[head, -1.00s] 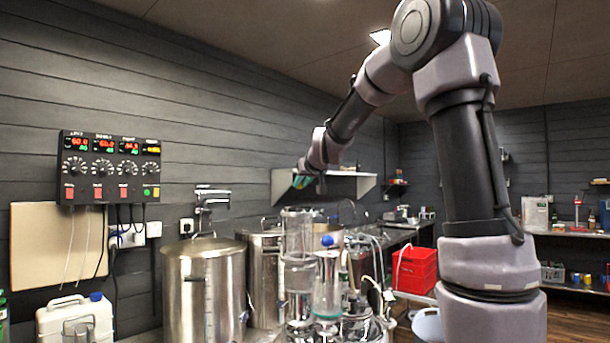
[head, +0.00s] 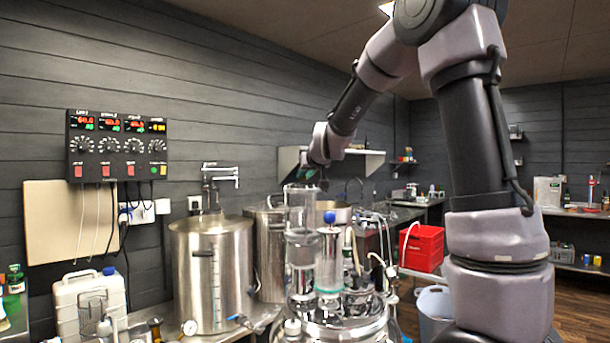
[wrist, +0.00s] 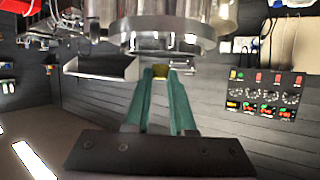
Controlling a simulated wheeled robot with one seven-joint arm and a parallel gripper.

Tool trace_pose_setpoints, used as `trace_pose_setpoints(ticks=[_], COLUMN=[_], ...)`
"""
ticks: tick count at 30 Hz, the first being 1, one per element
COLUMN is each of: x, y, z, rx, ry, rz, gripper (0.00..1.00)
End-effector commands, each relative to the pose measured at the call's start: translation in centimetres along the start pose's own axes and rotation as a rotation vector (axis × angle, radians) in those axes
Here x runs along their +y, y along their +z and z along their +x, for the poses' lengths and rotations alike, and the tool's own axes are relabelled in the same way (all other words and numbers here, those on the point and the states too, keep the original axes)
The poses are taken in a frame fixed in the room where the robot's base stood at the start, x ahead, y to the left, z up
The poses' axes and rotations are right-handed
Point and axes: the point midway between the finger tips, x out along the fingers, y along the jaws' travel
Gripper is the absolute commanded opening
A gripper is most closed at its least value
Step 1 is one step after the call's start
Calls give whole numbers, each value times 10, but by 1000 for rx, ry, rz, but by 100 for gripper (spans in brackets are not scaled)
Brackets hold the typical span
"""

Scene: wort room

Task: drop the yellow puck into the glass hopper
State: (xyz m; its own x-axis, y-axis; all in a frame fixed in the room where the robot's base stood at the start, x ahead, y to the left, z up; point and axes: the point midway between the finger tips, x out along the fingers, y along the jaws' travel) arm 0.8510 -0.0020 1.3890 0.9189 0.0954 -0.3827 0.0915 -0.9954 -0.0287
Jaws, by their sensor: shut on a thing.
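My gripper (wrist: 160,80) has two green fingers, shut on the yellow puck (wrist: 160,69), which shows as a small yellow patch between the fingertips in the wrist view. In the head view my gripper (head: 308,174) is just above the upper end of a tall clear glass cylinder (head: 299,212), which looks like the glass hopper. The puck cannot be made out there. I cannot tell whether the fingertips are directly over the opening. A round metal-and-glass rim (wrist: 168,35) fills the top of the wrist view, close to the fingertips.
A second glass cylinder with a blue knob (head: 329,217) stands close beside the hopper. Steel kettles (head: 210,270) stand to the left, and a red crate (head: 422,248) is to the right. A wall shelf (head: 362,162) is behind my gripper.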

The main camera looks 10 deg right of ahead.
Motion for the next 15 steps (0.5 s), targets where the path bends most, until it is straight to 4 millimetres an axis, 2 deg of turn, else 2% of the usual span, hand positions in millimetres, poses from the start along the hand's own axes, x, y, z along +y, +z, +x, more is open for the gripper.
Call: trace_pose_setpoints(ticks=[5,6,8,9,15], x=[0,0,0,0,0], y=[0,0,0,0,0], z=[-1,-1,-1,-1,-1], rx=[0,0,0,0,0], ry=[0,0,0,0,0], rz=[0,0,0,0,0], gripper=[0,26,49,57,57])
